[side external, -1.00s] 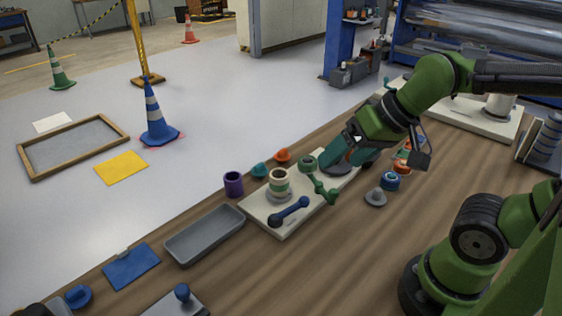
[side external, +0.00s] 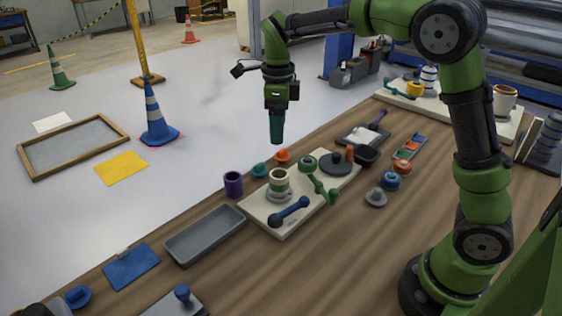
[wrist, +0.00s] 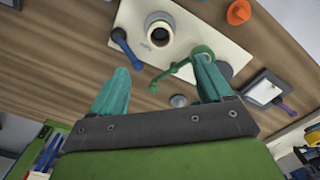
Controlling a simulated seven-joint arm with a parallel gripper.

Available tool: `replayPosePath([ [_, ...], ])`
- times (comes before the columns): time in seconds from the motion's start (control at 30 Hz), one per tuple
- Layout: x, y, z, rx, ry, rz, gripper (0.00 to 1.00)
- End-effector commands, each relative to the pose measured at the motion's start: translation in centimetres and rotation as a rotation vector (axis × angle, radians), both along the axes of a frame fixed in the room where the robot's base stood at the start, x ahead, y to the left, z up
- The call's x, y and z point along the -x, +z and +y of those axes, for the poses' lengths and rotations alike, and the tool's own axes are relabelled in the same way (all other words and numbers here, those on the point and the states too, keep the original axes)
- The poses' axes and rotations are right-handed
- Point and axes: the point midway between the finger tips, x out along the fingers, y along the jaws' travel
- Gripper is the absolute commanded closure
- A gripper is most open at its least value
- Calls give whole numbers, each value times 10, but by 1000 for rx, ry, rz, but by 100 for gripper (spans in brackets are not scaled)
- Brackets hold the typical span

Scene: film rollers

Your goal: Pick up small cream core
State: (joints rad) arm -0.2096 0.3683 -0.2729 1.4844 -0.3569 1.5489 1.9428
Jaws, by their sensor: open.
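In the wrist view the cream core (wrist: 159,34) shows from above as a ring with an open middle, near the top of the picture. My gripper (side external: 277,137) hangs pointing down, well above the bench, and appears above the core in the side view; its exact distance is hard to tell. In the wrist view my gripper (wrist: 161,80) has its two teal fingers wide apart with nothing between them.
A blue handle (side external: 289,211) and a green handle (side external: 323,189) flank the core on the board. A purple cup (side external: 233,184), teal piece (side external: 259,170) and orange piece (side external: 282,156) stand behind it. A grey tray (side external: 205,234) lies left.

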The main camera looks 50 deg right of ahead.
Motion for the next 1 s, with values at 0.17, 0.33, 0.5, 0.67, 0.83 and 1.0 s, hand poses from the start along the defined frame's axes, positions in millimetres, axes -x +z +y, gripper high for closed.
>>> replayPosePath([
  [0.17,1,-17,0,-2,-41,8,21],
  [0.33,2,-54,0,-1,-39,8,21],
  [0.5,2,-89,0,-2,-40,7,21],
  [0.67,1,-111,0,-3,-39,5,21],
  [0.83,1,-121,0,-3,-39,3,21],
  [1.0,1,-146,-1,-3,-39,6,21],
])
